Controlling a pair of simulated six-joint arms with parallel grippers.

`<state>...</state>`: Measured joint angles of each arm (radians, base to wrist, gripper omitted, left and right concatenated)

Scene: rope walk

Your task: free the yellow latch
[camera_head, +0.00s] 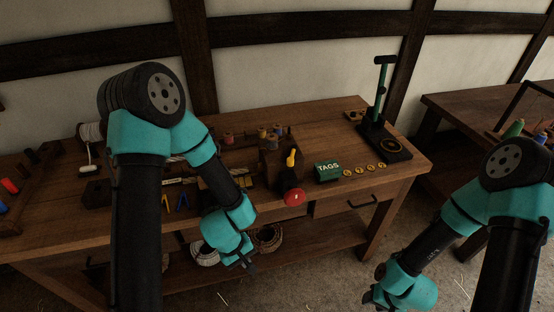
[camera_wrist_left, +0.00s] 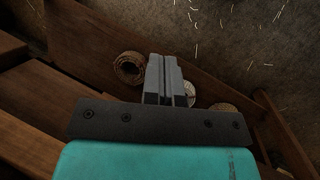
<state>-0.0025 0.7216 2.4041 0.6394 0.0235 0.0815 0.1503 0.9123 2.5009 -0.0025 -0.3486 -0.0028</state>
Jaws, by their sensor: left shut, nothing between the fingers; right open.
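The yellow latch (camera_head: 291,158) stands up on a dark wooden block (camera_head: 284,175) near the front edge of the workbench. A red round knob (camera_head: 295,197) is on the front of that block, just below the latch. My left gripper (camera_head: 249,266) hangs in front of the bench edge, left of and below the latch, touching nothing I can make out. In the left wrist view its fingers (camera_wrist_left: 166,80) are together and empty. My right gripper (camera_head: 371,297) is low at the bottom of the head view, open, in front of the bench and well away from the latch.
On the workbench (camera_head: 405,173) a green TAGS box (camera_head: 328,171) and several yellow discs lie right of the latch. A teal-and-black press (camera_head: 383,100) stands at the back right. Spools stand behind the latch. Rope coils (camera_wrist_left: 130,68) lie on the lower shelf.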

